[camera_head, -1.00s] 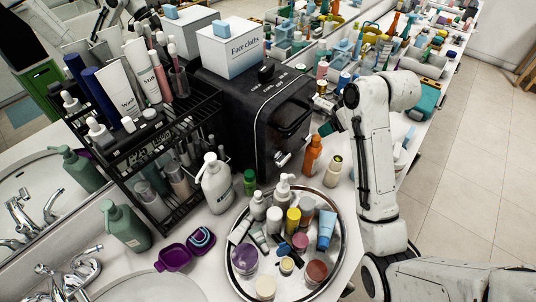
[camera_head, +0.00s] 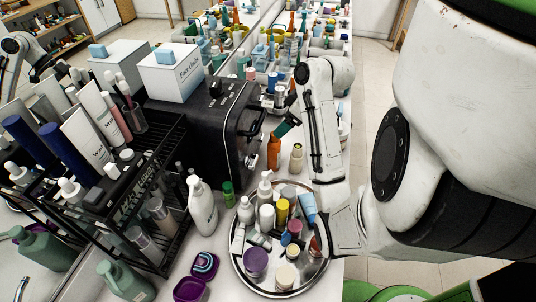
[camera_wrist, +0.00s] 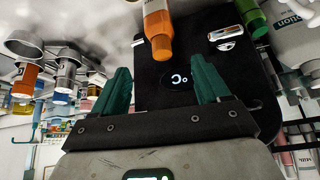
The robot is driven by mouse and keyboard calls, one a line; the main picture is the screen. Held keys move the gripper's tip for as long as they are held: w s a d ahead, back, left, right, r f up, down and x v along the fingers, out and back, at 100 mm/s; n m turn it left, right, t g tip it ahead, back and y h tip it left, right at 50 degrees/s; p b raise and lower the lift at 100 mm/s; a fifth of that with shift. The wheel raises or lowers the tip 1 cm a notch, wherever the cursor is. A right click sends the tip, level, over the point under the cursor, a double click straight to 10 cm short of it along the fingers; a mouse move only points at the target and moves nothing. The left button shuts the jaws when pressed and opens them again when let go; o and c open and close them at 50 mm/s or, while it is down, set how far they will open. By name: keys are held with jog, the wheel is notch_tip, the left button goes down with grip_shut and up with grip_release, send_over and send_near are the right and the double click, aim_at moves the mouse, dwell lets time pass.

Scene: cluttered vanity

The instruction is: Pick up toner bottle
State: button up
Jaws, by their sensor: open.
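An orange bottle (camera_head: 274,152) stands upright on the white counter, just right of the black appliance. No readable label shows which bottle is the toner; the orange one is nearest my gripper. My gripper (camera_head: 287,125) is beside the upper part of this bottle, partly hidden by my arm. In the wrist view, which looks upside down, my gripper (camera_wrist: 162,82) has its two green fingers spread with nothing between them. The orange bottle (camera_wrist: 158,30) shows beyond the fingertips at the top, its cap pointing down in the picture.
The black appliance (camera_head: 205,125) stands close left of the orange bottle. A small cream bottle (camera_head: 296,158) is to its right. A round metal tray (camera_head: 238,270) crowded with bottles and jars is in front. A green-capped bottle (camera_head: 228,194) and a white pump bottle (camera_head: 202,210) are nearby.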

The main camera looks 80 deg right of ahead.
aim_at(272, 141)
jog(key=b+x, duration=0.3)
jog(key=x, duration=0.1)
jog(key=shift+s+a, duration=0.1)
jog(key=shift+s, duration=0.05)
jog(key=shift+w+f+b, duration=0.4)
jog(key=shift+f+b, duration=0.15)
jog(key=shift+b, duration=0.1)
jog(key=shift+w+f+b, duration=0.2)
jog(key=shift+f+b, duration=0.5)
jog(key=shift+f, duration=0.15)
jog(key=shift+w+f+p, duration=0.2)
jog(key=shift+f+p, duration=0.1)
jog(key=shift+p, duration=0.1)
jog(key=shift+x, duration=1.4)
jog(key=shift+s, duration=0.1)
grip_shut()
